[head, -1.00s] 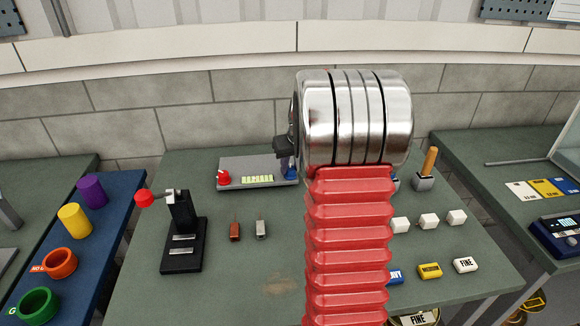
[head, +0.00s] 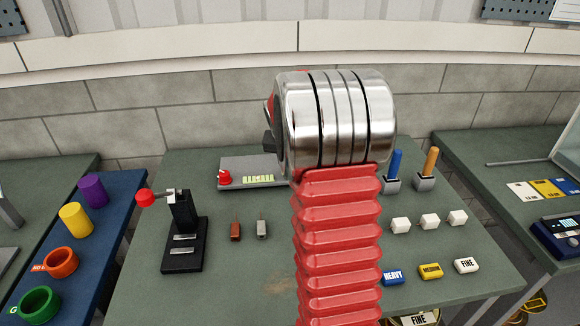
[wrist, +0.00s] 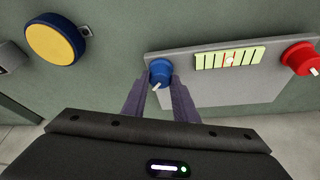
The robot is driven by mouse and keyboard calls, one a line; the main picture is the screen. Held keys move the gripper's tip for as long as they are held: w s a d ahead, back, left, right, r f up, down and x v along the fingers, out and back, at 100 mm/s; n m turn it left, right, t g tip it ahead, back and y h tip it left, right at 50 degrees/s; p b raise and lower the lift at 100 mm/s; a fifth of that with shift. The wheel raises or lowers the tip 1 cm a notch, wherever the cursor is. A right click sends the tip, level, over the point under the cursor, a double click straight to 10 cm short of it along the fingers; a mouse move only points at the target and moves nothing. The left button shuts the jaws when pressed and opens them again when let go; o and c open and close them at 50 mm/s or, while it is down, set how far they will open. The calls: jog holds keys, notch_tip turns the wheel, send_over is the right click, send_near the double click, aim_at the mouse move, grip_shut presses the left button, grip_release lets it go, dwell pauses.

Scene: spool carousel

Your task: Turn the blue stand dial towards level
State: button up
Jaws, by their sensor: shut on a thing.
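The blue dial (wrist: 160,70) sits at one end of the grey panel in the wrist view, with a pale pointer towards the picture's lower left. My gripper (wrist: 158,82) is shut on it, a purple-grey finger at each side. The red dial (wrist: 298,59) is at the panel's other end and also shows in the head view (head: 224,177). Between them is a pale yellow-green level gauge (wrist: 229,58) with a pale round spot near its red middle marks. In the head view my arm hides the blue dial and my fingertips.
The grey panel (head: 235,165) lies on the green bench (head: 200,292). A round yellow-faced piece with a dark blue rim (wrist: 55,40) is near my gripper. Blue (head: 394,164) and orange (head: 431,160) handles stand right of my arm. A black lever stand (head: 184,230) is at left.

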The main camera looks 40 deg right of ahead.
jog(key=shift+w+a+m, duration=0.15)
jog(key=shift+a+m, duration=0.1)
jog(key=shift+m, duration=0.25)
jog(key=o, duration=0.7)
jog(key=shift+c, duration=0.2)
jog(key=o, duration=0.4)
jog(key=shift+d, duration=0.1)
jog(key=shift+c, duration=0.2)
jog(key=shift+r, duration=0.1)
jog(key=v, duration=1.3)
jog(key=shift+a+r, duration=0.25)
